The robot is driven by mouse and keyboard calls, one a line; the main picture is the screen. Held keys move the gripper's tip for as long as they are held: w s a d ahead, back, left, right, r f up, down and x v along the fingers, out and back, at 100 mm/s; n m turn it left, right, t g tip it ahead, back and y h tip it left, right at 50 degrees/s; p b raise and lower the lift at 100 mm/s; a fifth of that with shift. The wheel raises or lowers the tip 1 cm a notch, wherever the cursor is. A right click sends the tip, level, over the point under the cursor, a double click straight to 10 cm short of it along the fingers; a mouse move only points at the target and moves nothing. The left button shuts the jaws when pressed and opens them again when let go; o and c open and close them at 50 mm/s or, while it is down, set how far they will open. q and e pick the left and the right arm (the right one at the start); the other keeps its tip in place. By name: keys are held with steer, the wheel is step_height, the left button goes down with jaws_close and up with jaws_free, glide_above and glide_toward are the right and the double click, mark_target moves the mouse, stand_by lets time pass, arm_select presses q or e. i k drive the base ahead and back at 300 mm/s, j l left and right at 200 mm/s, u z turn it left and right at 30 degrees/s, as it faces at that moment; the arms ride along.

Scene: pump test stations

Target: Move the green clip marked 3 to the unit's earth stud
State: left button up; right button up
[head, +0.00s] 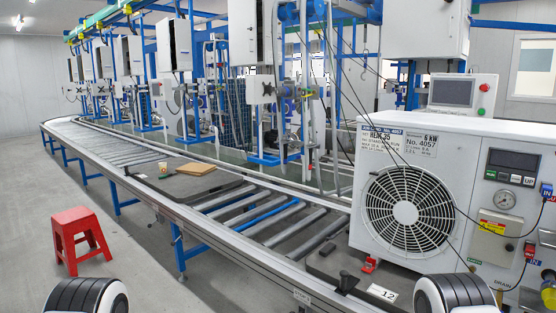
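The unit (345,205) is a white box with a large round fan grille, marked HEX 35 and No. 4057, at the right. I cannot make out a green clip marked 3. A blue clip (546,190) and a red clip (529,250) with dark leads are at the right side of the panel. Another red piece (369,264) is at the unit's lower left foot, and a black piece (346,282) lies in front of it. I cannot tell which fitting is the earth stud. Only parts of my arms show at the bottom edge; neither gripper is in view.
The unit stands on a dark pallet (325,262) with a label 12, on a roller conveyor (255,212). A second pallet (150,190) carries a cup and a brown board. A red stool (80,235) stands on the floor at left. Dark cables hang over the unit's front.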

mark_target(308, 92)
steer(key=i+j+u, duration=0.25)
steer(key=i, duration=0.4)
steer(key=i+j+u, duration=0.25)
steer(key=i, duration=0.45)
steer(key=i+j+u, duration=0.1)
steer(key=i+u, duration=0.2)
steer(key=i, duration=0.4)
steer(key=i+z, duration=0.45)
steer(key=i+j+z, duration=0.2)
steer(key=z, duration=0.25)
steer(key=i+j+z, duration=0.6)
steer(key=z, duration=0.25)
steer(key=i+j+z, duration=0.15)
steer(key=j+z, duration=0.3)
steer(key=i+j+z, duration=0.1)
steer(key=j+z, duration=0.25)
steer(key=j, duration=0.2)
steer(key=j+z, duration=0.35)
steer(key=j, duration=0.15)
